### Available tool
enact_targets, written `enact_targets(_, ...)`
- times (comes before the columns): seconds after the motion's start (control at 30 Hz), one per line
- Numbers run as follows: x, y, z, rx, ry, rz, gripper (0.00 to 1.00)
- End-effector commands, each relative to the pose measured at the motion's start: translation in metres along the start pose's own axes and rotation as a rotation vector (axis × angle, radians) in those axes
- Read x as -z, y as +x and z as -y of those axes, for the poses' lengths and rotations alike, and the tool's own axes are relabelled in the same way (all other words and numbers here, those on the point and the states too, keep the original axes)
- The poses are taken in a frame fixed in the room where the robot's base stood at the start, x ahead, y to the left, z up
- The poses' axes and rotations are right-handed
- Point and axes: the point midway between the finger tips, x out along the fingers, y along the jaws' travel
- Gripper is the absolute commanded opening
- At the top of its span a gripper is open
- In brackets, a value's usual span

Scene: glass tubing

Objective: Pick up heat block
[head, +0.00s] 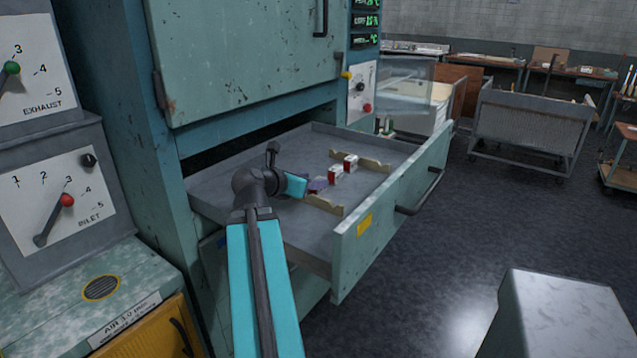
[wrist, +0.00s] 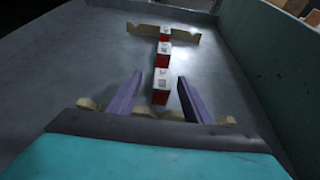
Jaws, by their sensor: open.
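Three small heat blocks with white tops and red sides stand in a row in the open drawer. In the wrist view the nearest block (wrist: 161,78) appears between the two purple fingers of my gripper (wrist: 160,76), with a gap on each side. The middle block (wrist: 164,49) and the far block (wrist: 166,33) stand beyond it. In the head view two blocks show, one nearer (head: 335,175) and one farther (head: 350,163). My gripper (head: 317,185) is open there, beside the nearer visible one, and hides the third. I cannot tell how deep the fingers reach.
The drawer (head: 285,235) is pulled out of the teal oven cabinet (head: 240,65). Its front panel (head: 390,215) and side walls bound the space. Notched cream rails lie near (head: 325,204) and far (head: 375,164) in it. A grey box top (head: 555,315) stands at lower right.

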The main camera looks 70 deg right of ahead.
Motion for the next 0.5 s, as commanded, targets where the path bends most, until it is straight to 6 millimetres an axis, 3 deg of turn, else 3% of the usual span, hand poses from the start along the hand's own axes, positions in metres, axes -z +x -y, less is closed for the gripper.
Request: enact_targets(0.5, -0.001, 0.013, 0.001, -0.002, 0.000, -0.001, 0.45)
